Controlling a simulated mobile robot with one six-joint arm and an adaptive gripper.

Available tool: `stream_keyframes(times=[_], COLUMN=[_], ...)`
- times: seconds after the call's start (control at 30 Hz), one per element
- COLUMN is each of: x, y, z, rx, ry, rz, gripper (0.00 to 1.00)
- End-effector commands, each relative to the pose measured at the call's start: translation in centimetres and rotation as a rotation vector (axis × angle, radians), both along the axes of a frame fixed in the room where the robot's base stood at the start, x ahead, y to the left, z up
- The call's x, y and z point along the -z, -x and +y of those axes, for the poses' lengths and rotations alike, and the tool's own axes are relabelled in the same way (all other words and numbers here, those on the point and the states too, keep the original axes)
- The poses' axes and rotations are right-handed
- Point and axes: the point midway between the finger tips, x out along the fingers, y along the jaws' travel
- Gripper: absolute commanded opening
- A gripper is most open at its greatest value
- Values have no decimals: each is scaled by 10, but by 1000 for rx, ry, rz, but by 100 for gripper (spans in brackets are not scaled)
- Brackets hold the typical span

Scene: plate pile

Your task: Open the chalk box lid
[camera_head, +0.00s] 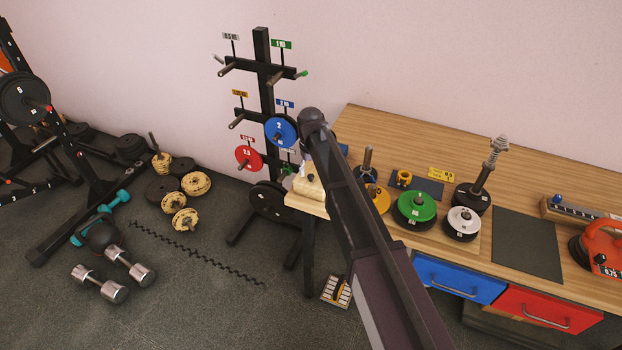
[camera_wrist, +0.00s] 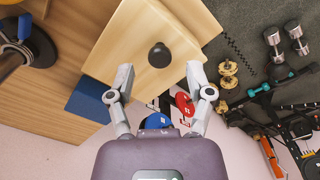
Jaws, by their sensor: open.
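The chalk box (camera_head: 309,191) is a small pale wooden box at the left end of the workbench, partly hidden behind my arm. A dark round knob (camera_head: 311,177) stands on its top. In the wrist view its pale wooden lid (camera_wrist: 128,62) fills the upper middle, with the knob (camera_wrist: 159,55) near the centre. The lid looks closed, lying flat. My gripper (camera_wrist: 160,70) is open and empty, its fingertips apart to the left and right of the knob and not visibly touching it. In the head view my gripper (camera_head: 306,158) is above the box, mostly hidden by my arm.
The wooden workbench (camera_head: 365,125) extends right, holding a green plate (camera_head: 414,204), a white plate (camera_head: 463,220) and a dark mat (camera_head: 527,243). A weight rack (camera_head: 264,100) stands behind the box, close to its left. Open floor lies left of the bench.

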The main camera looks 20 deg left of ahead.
Motion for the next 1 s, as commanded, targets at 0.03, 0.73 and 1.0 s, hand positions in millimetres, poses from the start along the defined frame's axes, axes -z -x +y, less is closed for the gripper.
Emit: stream_keyframes(times=[0.03,0.73,1.0], x=[7,19,19], y=[0,0,0], z=[0,0,0], rx=[0,0,0], ry=[0,0,0], rz=[0,0,0], gripper=[67,67,0])
